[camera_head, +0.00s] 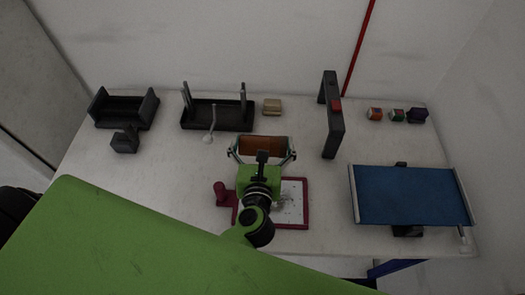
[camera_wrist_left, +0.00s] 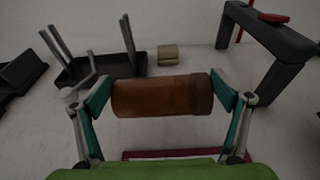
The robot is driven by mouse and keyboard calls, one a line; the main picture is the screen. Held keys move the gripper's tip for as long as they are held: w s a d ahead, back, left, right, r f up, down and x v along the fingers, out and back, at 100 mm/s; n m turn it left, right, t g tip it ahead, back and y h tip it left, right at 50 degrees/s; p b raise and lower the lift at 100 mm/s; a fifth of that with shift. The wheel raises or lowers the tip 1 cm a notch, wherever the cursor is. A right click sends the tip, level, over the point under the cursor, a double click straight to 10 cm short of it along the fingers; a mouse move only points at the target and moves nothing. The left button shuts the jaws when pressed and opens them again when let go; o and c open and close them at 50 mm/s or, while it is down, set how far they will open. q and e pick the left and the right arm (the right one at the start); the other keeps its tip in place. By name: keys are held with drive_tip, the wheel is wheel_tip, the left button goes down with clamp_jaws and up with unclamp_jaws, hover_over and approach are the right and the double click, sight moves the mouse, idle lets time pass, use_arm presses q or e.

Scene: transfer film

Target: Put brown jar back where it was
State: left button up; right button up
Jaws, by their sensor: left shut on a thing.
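The brown jar (camera_head: 263,146) is a large brown cylinder with a darker band at its right end. My left gripper (camera_head: 262,150) is shut on it, with one finger at each end of the jar. The jar lies on its side across the fingers, and it also shows in the left wrist view (camera_wrist_left: 160,97) between the fingers of the left gripper (camera_wrist_left: 162,100). It is near the far edge of a red-framed board (camera_head: 304,200); whether it touches anything below cannot be told. My right gripper is not in view.
A black tray with posts (camera_head: 217,126) and a tan block (camera_head: 272,107) stand behind the jar. A dark arch (camera_head: 332,118) stands right of it. Several small jars (camera_head: 397,115) sit at the back right, a blue panel (camera_head: 412,195) at the front right, a black holder (camera_head: 124,110) at the left.

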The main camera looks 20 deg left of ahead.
sight(263, 148)
use_arm(q)
drive_tip(key=shift+w+f, duration=0.25)
drive_tip(key=shift+f, duration=0.1)
drive_tip(key=shift+w+a+f, duration=0.1)
drive_tip(key=f+b, duration=0.4)
drive_tip(key=shift+w+a, duration=0.15)
drive_tip(key=shift+w, duration=0.2)
drive_tip(key=shift+r, duration=0.2)
drive_tip(key=shift+f, duration=0.25)
drive_tip(key=o, duration=1.1)
drive_tip(key=shift+s, duration=0.1)
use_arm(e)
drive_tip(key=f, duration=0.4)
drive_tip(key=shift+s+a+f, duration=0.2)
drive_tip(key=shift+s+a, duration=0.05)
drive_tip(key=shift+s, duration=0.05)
use_arm(q)
drive_tip(key=shift+r, duration=0.1)
